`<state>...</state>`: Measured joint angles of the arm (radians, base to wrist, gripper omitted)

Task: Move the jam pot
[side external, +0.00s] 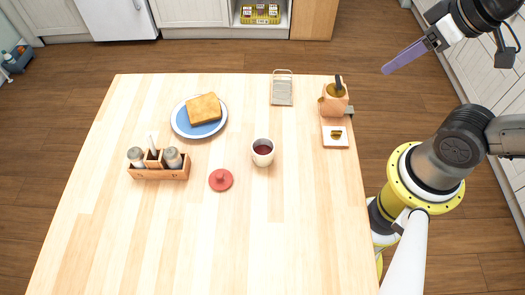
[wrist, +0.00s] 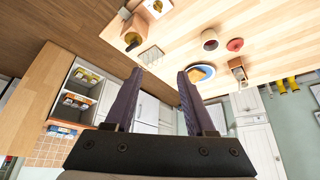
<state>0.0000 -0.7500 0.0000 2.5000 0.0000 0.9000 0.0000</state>
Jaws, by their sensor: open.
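The jam pot (side external: 263,152) is a small white pot, open at the top, with dark red jam inside. It stands upright near the middle of the wooden table. It also shows in the wrist view (wrist: 209,40). A red lid with a knob (side external: 220,180) lies on the table to the left of the pot, apart from it; it also shows in the wrist view (wrist: 235,44). My gripper (side external: 385,71) is up at the upper right, well away from the pot. In the wrist view its two purple fingers (wrist: 160,73) are apart with nothing between them.
A blue-and-white plate (side external: 181,124) with toast (side external: 204,108) is left of the pot. A wooden caddy (side external: 160,173) holds shakers. A grater (side external: 282,90), an orange container (side external: 334,103) and a small white dish (side external: 344,143) lie toward the right. The table's front is clear.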

